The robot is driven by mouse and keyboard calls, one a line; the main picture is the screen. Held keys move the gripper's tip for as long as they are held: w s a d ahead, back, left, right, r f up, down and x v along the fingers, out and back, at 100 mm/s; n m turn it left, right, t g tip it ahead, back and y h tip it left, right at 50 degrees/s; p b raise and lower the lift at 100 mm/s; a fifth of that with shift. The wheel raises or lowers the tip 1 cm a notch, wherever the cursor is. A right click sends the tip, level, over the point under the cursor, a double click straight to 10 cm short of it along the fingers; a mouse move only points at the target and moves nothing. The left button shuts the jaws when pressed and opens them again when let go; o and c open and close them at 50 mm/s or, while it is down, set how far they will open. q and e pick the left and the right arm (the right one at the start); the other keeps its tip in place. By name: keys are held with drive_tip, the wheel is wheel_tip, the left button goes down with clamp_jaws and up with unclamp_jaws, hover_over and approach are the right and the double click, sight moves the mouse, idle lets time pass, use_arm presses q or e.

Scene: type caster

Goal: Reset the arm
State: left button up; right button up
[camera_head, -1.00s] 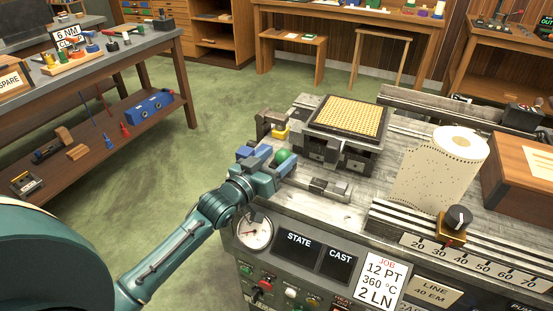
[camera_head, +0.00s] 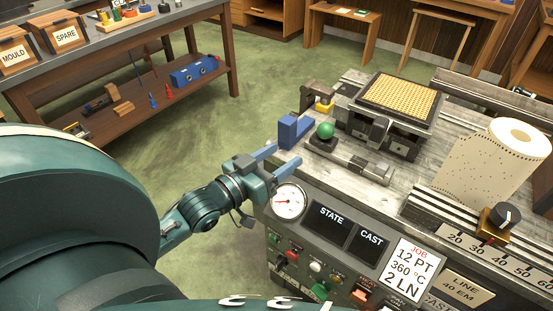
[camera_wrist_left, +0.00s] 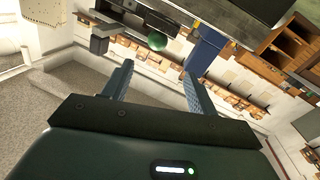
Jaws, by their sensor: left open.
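My left gripper (camera_head: 277,161) is open and empty at the near left edge of the caster machine, with its two blue-grey fingers apart. Its fingers also show in the left wrist view (camera_wrist_left: 158,85). Just beyond them a green ball knob (camera_head: 325,130) sits on a dark lever or slide on the machine top, and it shows in the wrist view (camera_wrist_left: 157,41) too. A blue block (camera_head: 288,131) stands to the left of the knob. I cannot tell whether a finger touches the block. My right gripper is not in view.
A workbench (camera_head: 150,40) with labelled boxes stands at the back left. Green floor (camera_head: 60,170) is open between them.

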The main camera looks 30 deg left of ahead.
use_arm(q)
drive_tip(key=shift+s, duration=0.25)
idle(0.3)
drive_tip(key=s+d+f+m+g+p, duration=0.1)
drive_tip(key=s+d+f+g, duration=0.2)
drive_tip(key=s+d+f, duration=0.3)
drive_tip(key=s+d+f+m+g+p, duration=0.1)
drive_tip(key=s+d+f+g, duration=0.3)
drive_tip(key=f, duration=0.5)
drive_tip(key=shift+s+d+f+m+y+p, duration=0.35)
drive_tip(key=shift+s+d+p, duration=0.45)
drive_tip(key=shift+d, duration=0.35)
